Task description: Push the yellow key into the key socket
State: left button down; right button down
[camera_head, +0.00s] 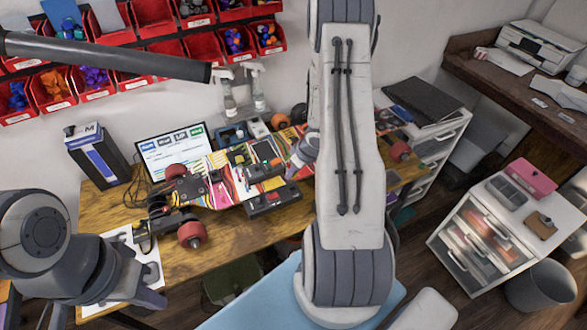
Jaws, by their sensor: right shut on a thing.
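The electronics board (232,180) lies across the wooden desk, crowded with coloured wires, modules and wheels. I cannot make out the yellow key or the key socket on it. My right arm stands in the middle of the view and hides the board's right part. Only the grey edge of my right gripper (301,157) shows beside that arm, low over the board. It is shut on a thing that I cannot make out. My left gripper (152,270) is at the desk's front left, apart from the board. Its fingers look spread and empty.
A monitor (174,152) and a dark box (97,155) stand behind the board. Red parts bins (52,91) hang on the wall. A white drawer cabinet (488,235) stands at the right. The desk's front strip (235,238) is clear.

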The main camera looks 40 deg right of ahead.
aim_at(296, 176)
jog(key=shift+f+b, duration=1.8)
jog(key=shift+b, duration=0.1)
jog(key=shift+f+b, duration=0.5)
jog(key=shift+f, duration=0.25)
jog(key=shift+p, duration=0.4)
jog(key=shift+s+f, duration=0.1)
jog(key=shift+f, duration=0.3)
jog(key=shift+f, duration=0.1)
jog(key=shift+f+b, duration=0.5)
dwell(1.0)
